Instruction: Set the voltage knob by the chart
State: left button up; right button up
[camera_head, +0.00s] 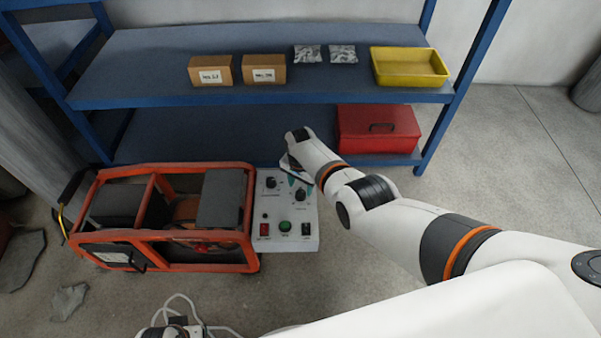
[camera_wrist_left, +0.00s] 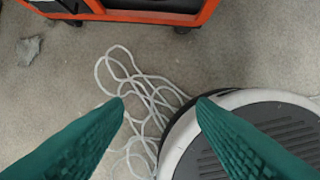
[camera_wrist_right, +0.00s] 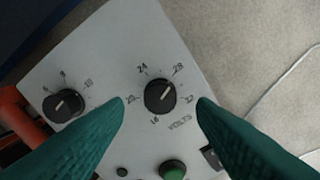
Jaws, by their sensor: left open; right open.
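The white control panel (camera_head: 308,238) stands on the floor against the orange machine frame. The black voltage knob (camera_wrist_right: 160,95) sits on its face, ringed by marks 16 to 32 and the word VOLTS. Its pale pointer line slants to the upper right, roughly toward 28. My right gripper (camera_wrist_right: 160,103) is open above the panel, with its green fingertips on either side of the knob in the wrist view; contact cannot be told. My left gripper (camera_wrist_left: 160,100) is open and empty above the floor. I see no readable chart.
A second black knob (camera_wrist_right: 63,106) and a green button (camera_wrist_right: 172,170) are on the panel. The orange machine frame (camera_head: 250,215) is beside it. A blue shelf (camera_head: 330,92) behind holds boxes, a yellow tray (camera_head: 410,82) and a red case (camera_head: 378,142). White cable (camera_wrist_left: 130,75) lies loose on the floor.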

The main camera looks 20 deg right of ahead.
aim_at(301, 193)
notch_tip(301, 193, up, 4)
jog(key=shift+f+p, duration=0.1)
jog(key=shift+p, duration=1.15)
pick_arm(q)
jog(key=s+f, duration=0.4)
jog(key=f, duration=0.5)
jog(key=shift+a+f+g, duration=0.25)
jog(key=shift+f+g, duration=0.05)
jog(key=shift+f, duration=0.05)
